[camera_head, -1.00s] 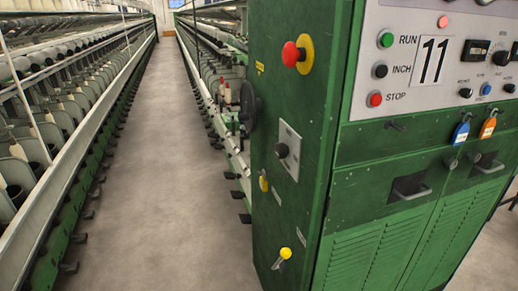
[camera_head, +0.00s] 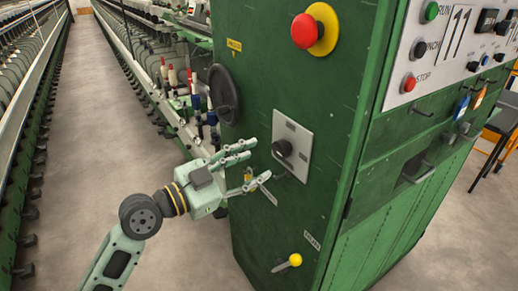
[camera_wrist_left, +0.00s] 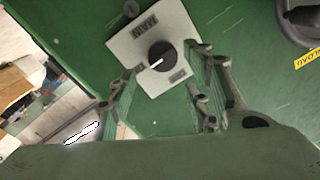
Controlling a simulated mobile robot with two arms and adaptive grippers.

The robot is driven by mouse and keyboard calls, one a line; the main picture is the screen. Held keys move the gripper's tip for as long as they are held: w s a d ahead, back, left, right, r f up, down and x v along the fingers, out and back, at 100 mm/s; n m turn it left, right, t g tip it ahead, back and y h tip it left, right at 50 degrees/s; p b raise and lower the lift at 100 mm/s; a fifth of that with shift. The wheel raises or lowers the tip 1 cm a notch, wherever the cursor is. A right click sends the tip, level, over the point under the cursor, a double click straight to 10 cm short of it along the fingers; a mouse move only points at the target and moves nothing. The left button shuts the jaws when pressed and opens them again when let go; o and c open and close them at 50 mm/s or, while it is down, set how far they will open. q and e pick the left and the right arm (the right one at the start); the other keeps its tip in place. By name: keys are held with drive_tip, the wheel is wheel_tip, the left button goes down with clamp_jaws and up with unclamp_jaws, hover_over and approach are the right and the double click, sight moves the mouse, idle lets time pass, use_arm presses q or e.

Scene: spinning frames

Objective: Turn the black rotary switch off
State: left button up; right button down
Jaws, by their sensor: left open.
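The black rotary switch (camera_head: 282,148) sits on a grey metal plate (camera_head: 300,136) on the green side panel of the machine cabinet. In the left wrist view the round black knob (camera_wrist_left: 161,56) shows a white pointer line, and the plate (camera_wrist_left: 128,48) has a "MAIN" label on one side and a smaller label on the other. My left gripper (camera_head: 252,166) is open and empty, just left of and below the switch, apart from it. In the left wrist view its fingers (camera_wrist_left: 165,92) spread on both sides of the knob. My right gripper is not in view.
A red emergency button (camera_head: 305,31) on a yellow disc is above the switch, and a yellow-knobbed lever (camera_head: 294,260) is below. A black handwheel (camera_head: 223,94) stands out from the cabinet's left edge. A clear aisle (camera_head: 95,150) runs along the left.

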sight(279, 154)
use_arm(q)
drive_tip(key=p+x, duration=0.2)
drive_tip(key=x, duration=0.4)
drive_tip(key=shift+w+d+r, duration=0.1)
drive_tip(key=shift+d, duration=0.25)
drive_tip(key=shift+w+d+p, duration=0.25)
drive_tip(key=shift+d+p, duration=0.05)
drive_tip(key=shift+c, duration=0.3)
drive_tip(key=c, duration=0.4)
drive_tip(key=shift+f, duration=0.25)
drive_tip(key=c, duration=0.5)
drive_tip(key=shift+c, duration=0.5)
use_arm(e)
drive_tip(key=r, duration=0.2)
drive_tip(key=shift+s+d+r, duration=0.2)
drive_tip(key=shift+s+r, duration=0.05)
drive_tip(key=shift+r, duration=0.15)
